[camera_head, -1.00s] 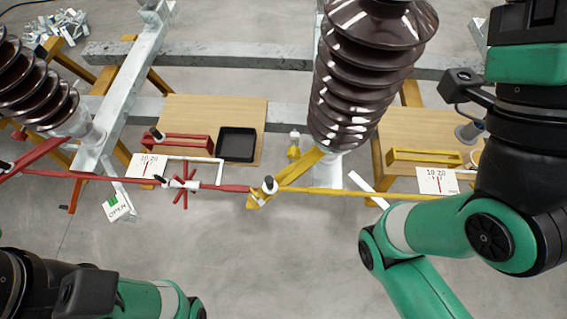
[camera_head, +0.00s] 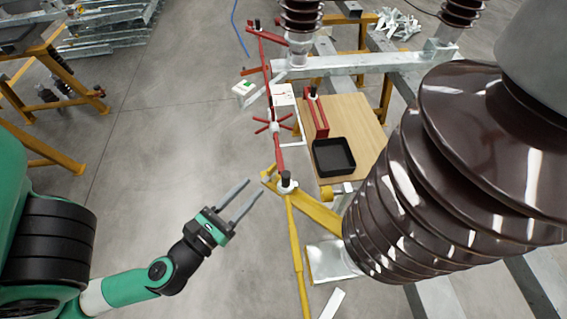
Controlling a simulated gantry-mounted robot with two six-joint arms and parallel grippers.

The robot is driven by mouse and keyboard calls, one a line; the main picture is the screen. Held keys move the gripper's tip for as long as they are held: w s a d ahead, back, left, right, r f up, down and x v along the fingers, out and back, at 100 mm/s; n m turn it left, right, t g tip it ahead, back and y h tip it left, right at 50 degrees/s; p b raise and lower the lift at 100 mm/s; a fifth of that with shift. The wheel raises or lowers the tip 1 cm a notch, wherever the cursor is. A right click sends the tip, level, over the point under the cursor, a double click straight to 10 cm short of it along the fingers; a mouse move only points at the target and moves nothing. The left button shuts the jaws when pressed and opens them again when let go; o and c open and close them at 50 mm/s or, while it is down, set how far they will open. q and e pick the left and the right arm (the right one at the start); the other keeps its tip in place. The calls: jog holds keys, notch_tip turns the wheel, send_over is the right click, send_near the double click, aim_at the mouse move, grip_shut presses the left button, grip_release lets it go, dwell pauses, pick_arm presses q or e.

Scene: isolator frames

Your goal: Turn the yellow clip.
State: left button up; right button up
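A small yellow piece (camera_head: 268,174), which looks like the yellow clip, sits at the joint where a red bar (camera_head: 279,155) meets a yellow bar (camera_head: 295,245). A black knob (camera_head: 286,179) stands on that joint. My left gripper (camera_head: 255,187) comes in from the left with its two long grey fingers apart and nothing between them. In the picture its fingertips are just left of and below the clip; I cannot tell whether they touch it. My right gripper is not in view.
A large brown insulator (camera_head: 480,150) fills the right side. A red spoked part (camera_head: 273,126) is farther up the red bar. A black tray (camera_head: 334,156) and a red holder (camera_head: 319,115) rest on a wooden board (camera_head: 352,117).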

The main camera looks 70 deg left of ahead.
aim_at(276, 164)
pick_arm(q)
jog(key=p+x, duration=0.1)
jog(key=x, duration=0.1)
jog(key=p+x, duration=0.2)
jog(key=r+p+x, duration=0.1)
jog(key=x, duration=0.1)
jog(key=shift+w+p, duration=0.2)
jog(key=shift+p, duration=0.15)
jog(key=x, duration=0.1)
jog(key=p+x, duration=0.1)
jog(key=x, duration=0.1)
jog(key=f+x, duration=0.1)
jog(key=x, duration=0.1)
jog(key=shift+w, duration=0.1)
grip_shut()
